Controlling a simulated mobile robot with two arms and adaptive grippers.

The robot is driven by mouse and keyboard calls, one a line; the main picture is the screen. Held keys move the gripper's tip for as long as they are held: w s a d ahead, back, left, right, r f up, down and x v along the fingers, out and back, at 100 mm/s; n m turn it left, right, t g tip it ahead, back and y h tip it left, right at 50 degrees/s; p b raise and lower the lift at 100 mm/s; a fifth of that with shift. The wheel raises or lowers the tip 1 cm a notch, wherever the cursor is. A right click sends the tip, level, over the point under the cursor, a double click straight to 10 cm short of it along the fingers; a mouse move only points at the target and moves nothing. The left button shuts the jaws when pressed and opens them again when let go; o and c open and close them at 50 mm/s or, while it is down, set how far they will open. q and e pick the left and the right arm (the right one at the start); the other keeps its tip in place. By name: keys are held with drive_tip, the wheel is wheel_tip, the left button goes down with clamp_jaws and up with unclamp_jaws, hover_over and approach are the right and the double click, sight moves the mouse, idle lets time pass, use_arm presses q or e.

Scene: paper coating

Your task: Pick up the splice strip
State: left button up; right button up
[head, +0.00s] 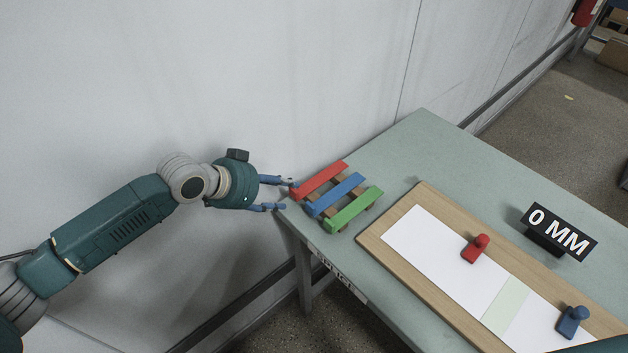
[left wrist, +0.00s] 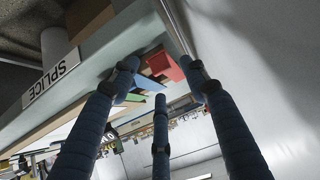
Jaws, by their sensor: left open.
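Three strips, red (head: 320,179), blue (head: 336,194) and green (head: 353,209), lie side by side on a small wooden rack (head: 340,184) at the table's left corner. I cannot tell which one is the splice strip. My left gripper (head: 287,195) is open and empty, its blue fingers pointing at the rack's left end. Its upper finger is close to the red strip's end; contact is unclear. In the left wrist view, the red strip (left wrist: 166,66) shows between the spread fingers (left wrist: 158,76), with blue and green partly hidden behind them.
A wooden board (head: 372,234) on the table (head: 410,150) carries white sheets with a pale green band between them, a red knobbed block (head: 475,248) and a blue one (head: 572,322). A "0 MM" sign (head: 558,233) stands behind. A wall runs along the left.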

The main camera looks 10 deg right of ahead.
sight(292, 192)
use_arm(q)
drive_tip(key=shift+p+x, duration=0.6)
drive_tip(key=shift+x, duration=1.7)
drive_tip(key=shift+r, duration=0.15)
drive_tip(key=c, duration=0.8)
drive_tip(key=shift+r, duration=0.1)
